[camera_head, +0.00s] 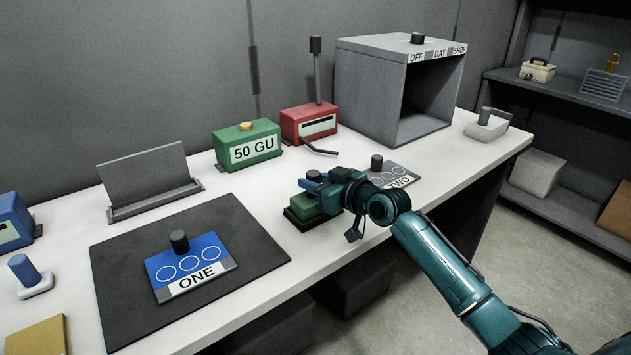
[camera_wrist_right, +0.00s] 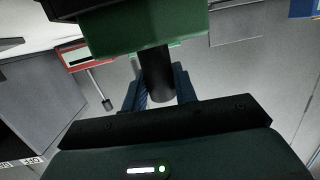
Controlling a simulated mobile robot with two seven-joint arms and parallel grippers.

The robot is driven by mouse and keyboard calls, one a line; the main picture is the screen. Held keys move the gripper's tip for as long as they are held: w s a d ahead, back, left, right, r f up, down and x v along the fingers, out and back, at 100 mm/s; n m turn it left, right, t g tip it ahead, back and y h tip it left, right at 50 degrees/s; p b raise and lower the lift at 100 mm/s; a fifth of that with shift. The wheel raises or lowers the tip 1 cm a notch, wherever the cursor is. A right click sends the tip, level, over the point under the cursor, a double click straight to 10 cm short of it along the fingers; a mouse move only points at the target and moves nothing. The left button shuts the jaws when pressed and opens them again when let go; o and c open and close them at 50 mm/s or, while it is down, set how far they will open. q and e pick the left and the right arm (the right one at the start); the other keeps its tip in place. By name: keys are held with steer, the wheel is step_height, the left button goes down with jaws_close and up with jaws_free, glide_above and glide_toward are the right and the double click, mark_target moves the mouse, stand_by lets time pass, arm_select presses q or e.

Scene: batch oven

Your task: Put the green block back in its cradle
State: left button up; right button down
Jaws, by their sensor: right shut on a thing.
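The green block (camera_head: 308,205) is at the black cradle (camera_head: 302,221), near the front edge of the white bench. It looks level and sits in or just over the cradle; I cannot tell whether it is fully down. My right gripper (camera_head: 320,182) is above it, shut on the block's black handle (camera_wrist_right: 156,75). In the right wrist view the green block (camera_wrist_right: 145,32) hangs at the top of the picture, with the dark cradle (camera_wrist_right: 75,7) beyond it. My fingers cover part of the block in the head view. My left gripper is not in view.
A grey plate marked TWO (camera_head: 405,178) lies just right of my gripper. A dark mat (camera_head: 120,260) with a blue plate marked ONE (camera_head: 205,250) lies to the left. Green (camera_head: 228,138) and red (camera_head: 290,122) boxes and a grey oven (camera_head: 375,90) stand behind.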

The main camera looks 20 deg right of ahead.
steer(key=c, duration=1.1)
jaws_free()
steer(key=shift+r, duration=0.1)
steer(key=v, duration=1.2)
